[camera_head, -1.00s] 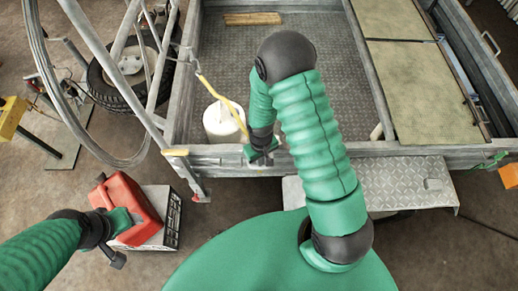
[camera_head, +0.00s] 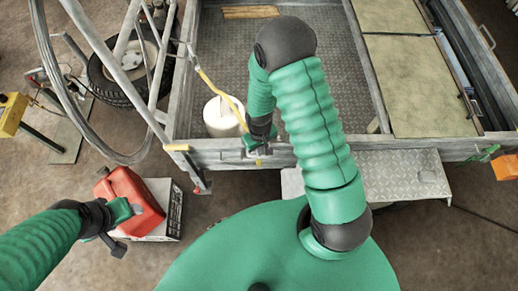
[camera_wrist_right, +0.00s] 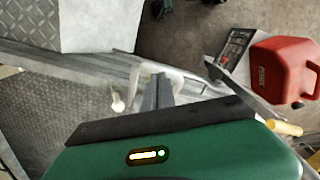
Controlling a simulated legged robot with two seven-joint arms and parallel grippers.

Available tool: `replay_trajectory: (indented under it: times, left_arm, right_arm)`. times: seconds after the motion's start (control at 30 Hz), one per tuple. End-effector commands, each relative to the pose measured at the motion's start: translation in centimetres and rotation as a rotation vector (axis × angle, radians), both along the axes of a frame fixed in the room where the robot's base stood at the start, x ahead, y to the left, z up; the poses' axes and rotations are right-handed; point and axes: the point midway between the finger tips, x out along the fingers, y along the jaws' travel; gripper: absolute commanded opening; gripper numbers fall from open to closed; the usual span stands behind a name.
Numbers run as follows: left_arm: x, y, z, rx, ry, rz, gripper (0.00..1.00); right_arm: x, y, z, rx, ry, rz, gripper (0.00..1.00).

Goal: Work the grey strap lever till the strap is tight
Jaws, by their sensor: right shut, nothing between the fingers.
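The yellow strap (camera_head: 222,95) runs from the trailer's left side down to the front rail, beside my right gripper. My right gripper (camera_head: 257,149) is at the front rail, shut and empty. In the right wrist view my gripper (camera_wrist_right: 163,88) points at the rail, close to a pale grey curved part (camera_wrist_right: 137,82) that may be the grey strap lever. I cannot tell whether they touch. In the head view the lever is hidden by my gripper and arm. My left gripper (camera_head: 122,212) is beside the red fuel can (camera_head: 140,192); its jaw opening is unclear.
A white container (camera_head: 221,117) stands inside the trailer bed (camera_head: 225,60) behind the rail. A metal step plate (camera_head: 400,175) lies right of my gripper. The red can rests on a box (camera_head: 170,208). A metal frame and tyre (camera_head: 110,75) stand at the left.

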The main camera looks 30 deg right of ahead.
Motion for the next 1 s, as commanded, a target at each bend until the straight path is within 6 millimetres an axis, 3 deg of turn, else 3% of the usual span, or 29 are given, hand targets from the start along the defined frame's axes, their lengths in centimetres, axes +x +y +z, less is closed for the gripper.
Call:
replay_trajectory:
  times: [1.0]
  left_arm:
    - [0.0,0.0,-5.5,0.000,0.000,0.000,0.62]
  right_arm:
    - [0.2,-0.1,-7.5,-0.001,-0.003,-0.001,0.00]
